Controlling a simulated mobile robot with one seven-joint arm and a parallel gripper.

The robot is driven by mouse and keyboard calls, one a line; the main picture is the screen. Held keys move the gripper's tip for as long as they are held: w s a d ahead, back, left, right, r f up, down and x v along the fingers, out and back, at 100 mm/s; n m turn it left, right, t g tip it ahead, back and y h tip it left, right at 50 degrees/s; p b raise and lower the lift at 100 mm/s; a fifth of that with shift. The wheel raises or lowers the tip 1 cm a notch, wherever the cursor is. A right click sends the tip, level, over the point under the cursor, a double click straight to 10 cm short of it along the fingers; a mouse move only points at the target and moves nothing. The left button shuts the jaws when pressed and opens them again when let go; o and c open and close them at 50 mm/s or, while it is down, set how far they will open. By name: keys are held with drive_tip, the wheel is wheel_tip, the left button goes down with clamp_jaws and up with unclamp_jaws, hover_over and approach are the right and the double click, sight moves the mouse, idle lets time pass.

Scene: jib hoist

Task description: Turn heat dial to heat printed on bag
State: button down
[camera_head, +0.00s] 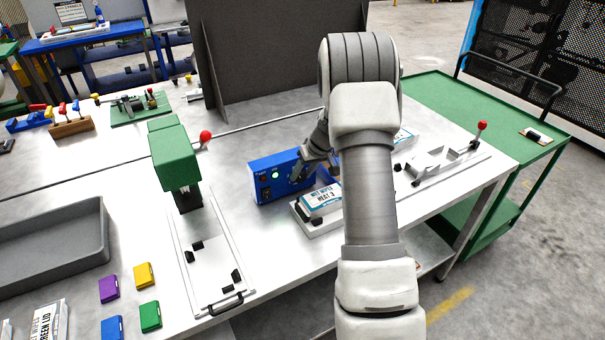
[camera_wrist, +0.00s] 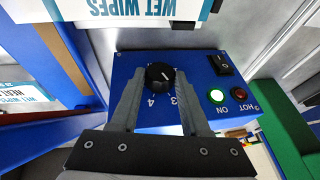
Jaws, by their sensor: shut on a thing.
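The heat dial (camera_wrist: 160,76) is a round black knob on the face of a blue box (camera_wrist: 185,62). The numbers 3 and 4 show below it in the wrist view. A pale mark shows on the knob, but I cannot tell which number it points to. My gripper (camera_wrist: 159,80) is shut on the dial, a finger on each side. In the head view the blue box (camera_head: 266,178) stands on the bench, and my gripper (camera_head: 316,158) covers its right part. The bag (camera_head: 321,199) beside the box reads "HEAT 3"; part of it also shows in the wrist view (camera_wrist: 128,8).
A green lamp (camera_wrist: 217,93) marked ON is lit; a red lamp (camera_wrist: 238,93) marked HOT and a black switch (camera_wrist: 220,64) are nearby. A green press (camera_head: 175,158) stands left of the box. A red-knobbed lever (camera_head: 481,128) stands at the right. A grey tray (camera_head: 52,262) lies at left.

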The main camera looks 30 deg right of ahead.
drive_tip(key=shift+c, duration=1.9)
unclamp_jaws()
drive_tip(key=v, duration=1.7)
drive_tip(key=shift+b, duration=0.3)
drive_tip(key=shift+s+r, duration=0.1)
drive_tip(key=shift+r, duration=0.05)
drive_tip(key=s+a+r, duration=0.5)
drive_tip(key=s+a, duration=0.1)
drive_tip(key=a, duration=0.2)
drive_tip(key=s+a+r, duration=0.5)
drive_tip(key=s+a, duration=0.1)
drive_tip(key=a, duration=0.1)
drive_tip(key=s+a+h, duration=0.1)
drive_tip(key=s+a, duration=0.2)
drive_tip(key=s, duration=0.4)
drive_tip(key=s+a+f+t+h, duration=0.1)
drive_tip(key=s+a, duration=0.2)
drive_tip(key=s, duration=0.5)
drive_tip(key=shift+a+f, duration=0.2)
drive_tip(key=shift+a, duration=0.1)
